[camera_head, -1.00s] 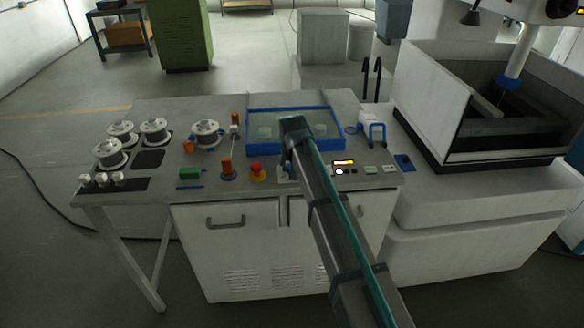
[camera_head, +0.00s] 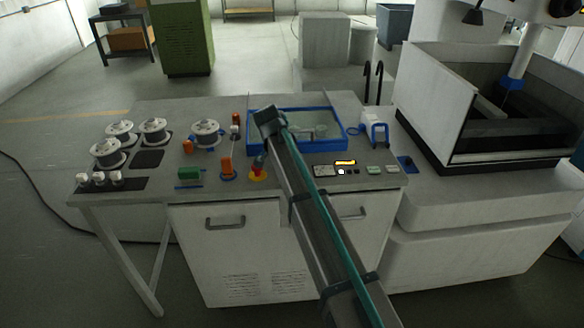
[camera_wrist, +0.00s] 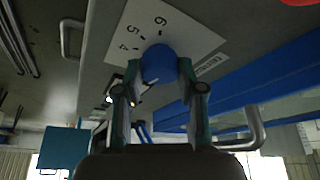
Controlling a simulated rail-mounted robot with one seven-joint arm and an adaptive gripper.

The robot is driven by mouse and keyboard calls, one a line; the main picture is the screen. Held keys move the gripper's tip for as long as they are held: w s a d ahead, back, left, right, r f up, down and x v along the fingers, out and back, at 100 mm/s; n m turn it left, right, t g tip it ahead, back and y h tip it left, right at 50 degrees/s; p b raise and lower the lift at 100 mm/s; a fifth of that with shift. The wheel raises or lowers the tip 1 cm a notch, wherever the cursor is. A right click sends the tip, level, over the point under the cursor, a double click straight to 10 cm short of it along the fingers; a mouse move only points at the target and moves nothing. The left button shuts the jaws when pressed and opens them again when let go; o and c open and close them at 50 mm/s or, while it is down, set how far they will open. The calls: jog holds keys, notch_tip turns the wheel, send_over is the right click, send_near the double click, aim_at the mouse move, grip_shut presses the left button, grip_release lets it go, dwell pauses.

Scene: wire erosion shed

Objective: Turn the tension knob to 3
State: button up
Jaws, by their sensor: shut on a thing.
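A blue round knob (camera_wrist: 159,60) sits in front of a white dial plate (camera_wrist: 150,22) in the wrist view.
A blue-rimmed tray (camera_head: 330,151) lies behind my arm. Wire spools (camera_head: 107,153) stand at the left. A lit display panel (camera_head: 345,163) is at the right.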

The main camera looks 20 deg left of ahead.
jog(key=shift+a+m+g+h+b, duration=0.1)
jog(key=shift+m+g+h+b, duration=0.35)
jog(key=shift+m, duration=1.25)
jog(key=o, duration=1.1)
jog(key=shift+r, duration=0.1)
jog(key=v, duration=1.2)
jog(key=shift+w, duration=0.1)
